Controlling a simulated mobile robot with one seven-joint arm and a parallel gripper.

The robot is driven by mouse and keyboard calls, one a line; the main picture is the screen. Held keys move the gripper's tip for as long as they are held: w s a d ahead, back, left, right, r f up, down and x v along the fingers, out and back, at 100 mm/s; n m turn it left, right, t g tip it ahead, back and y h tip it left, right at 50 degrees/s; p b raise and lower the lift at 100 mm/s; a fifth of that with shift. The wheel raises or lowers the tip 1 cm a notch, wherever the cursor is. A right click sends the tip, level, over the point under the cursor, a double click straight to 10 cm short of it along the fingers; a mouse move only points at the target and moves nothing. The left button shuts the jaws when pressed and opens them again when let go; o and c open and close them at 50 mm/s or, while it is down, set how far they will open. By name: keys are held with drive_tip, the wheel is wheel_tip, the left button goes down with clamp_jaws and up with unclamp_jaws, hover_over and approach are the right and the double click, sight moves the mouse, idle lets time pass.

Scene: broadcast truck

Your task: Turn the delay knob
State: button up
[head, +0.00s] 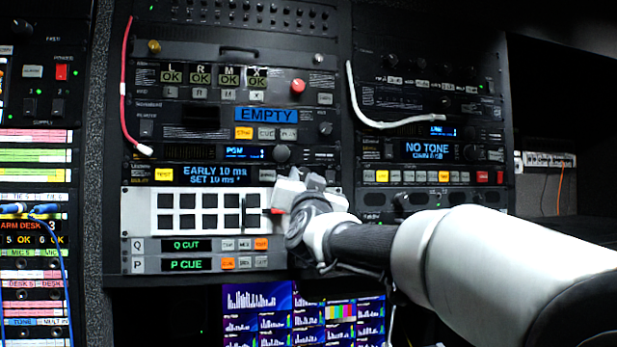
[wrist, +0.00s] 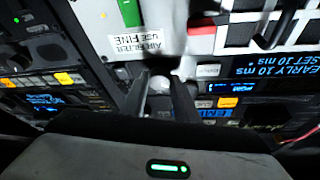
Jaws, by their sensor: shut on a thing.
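The delay unit's display (head: 215,175) reads "EARLY 10 ms" and "SET 10 ms". It also shows upside down in the wrist view (wrist: 275,65). My gripper (head: 288,190) is at the right end of that unit. In the wrist view, its two dark fingers (wrist: 160,84) are shut on a small pale knob (wrist: 160,86) beside the unit's display and button. The knob is hidden behind my gripper in the head view. Its pointer mark cannot be made out.
A label reading "AIR FILTER USE FINE" (wrist: 140,46) is close to my fingers. A red cable (head: 125,90) and a white cable (head: 385,123) hang on the racks. Screens (head: 300,315) glow below.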

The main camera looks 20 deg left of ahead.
drive_tip(key=shift+m, duration=0.4)
drive_tip(key=shift+r, duration=0.1)
drive_tip(key=o, duration=1.1)
drive_tip(key=shift+c, duration=0.2)
drive_tip(key=shift+f, duration=0.2)
